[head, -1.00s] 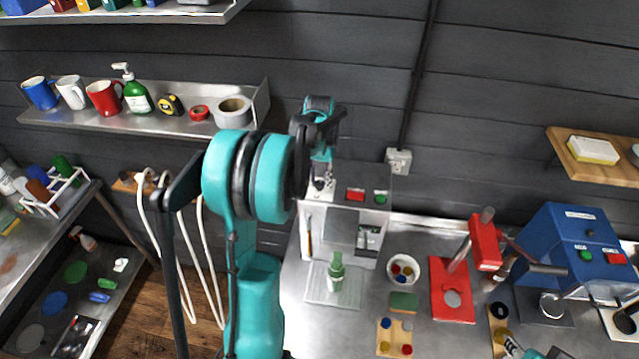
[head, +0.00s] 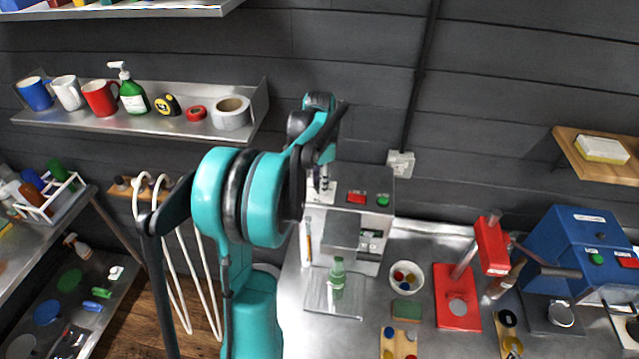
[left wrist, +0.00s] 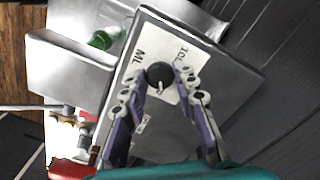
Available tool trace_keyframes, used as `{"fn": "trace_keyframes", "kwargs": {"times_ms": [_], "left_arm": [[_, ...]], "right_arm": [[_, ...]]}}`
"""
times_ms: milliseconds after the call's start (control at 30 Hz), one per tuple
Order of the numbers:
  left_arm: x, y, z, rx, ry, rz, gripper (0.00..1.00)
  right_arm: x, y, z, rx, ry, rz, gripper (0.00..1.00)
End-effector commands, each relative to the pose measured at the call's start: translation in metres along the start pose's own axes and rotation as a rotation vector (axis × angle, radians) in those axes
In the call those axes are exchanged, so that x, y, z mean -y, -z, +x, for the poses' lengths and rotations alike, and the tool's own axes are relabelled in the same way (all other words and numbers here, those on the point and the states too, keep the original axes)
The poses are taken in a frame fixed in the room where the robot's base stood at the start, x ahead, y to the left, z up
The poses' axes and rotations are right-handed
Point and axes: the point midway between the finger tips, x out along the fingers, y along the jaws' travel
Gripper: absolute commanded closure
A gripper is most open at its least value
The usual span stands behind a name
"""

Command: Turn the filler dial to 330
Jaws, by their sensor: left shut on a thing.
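The filler (head: 368,185) is a grey metal machine with a red and a green button on top. Its black dial (left wrist: 160,75) sits on a white scale plate (left wrist: 140,58) in the left wrist view; "ML" and part of a number show, but the setting cannot be read. My left gripper (left wrist: 160,78) is shut on the dial, a finger on each side. In the head view the left gripper (head: 322,180) is at the filler's left side, and the dial is hidden there. My right gripper is not in view.
A green bottle (head: 337,270) stands on the filler's tray (head: 322,300). A bowl of caps (head: 407,278), a green sponge (head: 407,310) and a red capper (head: 458,308) are to its right. A wall shelf (head: 150,122) with mugs is at the left.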

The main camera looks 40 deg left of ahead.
Motion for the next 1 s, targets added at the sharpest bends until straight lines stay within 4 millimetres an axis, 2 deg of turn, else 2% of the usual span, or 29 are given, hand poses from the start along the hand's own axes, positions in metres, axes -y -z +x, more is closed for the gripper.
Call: {"fn": "trace_keyframes", "kwargs": {"times_ms": [567,600,667,1000], "left_arm": [[0.0006,0.0004,-0.0009,-0.001,0.002,0.036,1.0],[0.0006,0.0004,-0.0009,-0.001,0.002,0.036,0.67],[0.0006,0.0004,-0.0009,-0.001,0.002,0.036,0.51],[0.0002,0.0001,-0.0024,0.0,0.001,0.035,0.51]], "right_arm": [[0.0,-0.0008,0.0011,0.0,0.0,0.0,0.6],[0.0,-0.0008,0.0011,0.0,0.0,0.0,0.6],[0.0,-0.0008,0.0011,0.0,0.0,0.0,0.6],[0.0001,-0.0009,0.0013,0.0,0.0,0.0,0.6]]}}
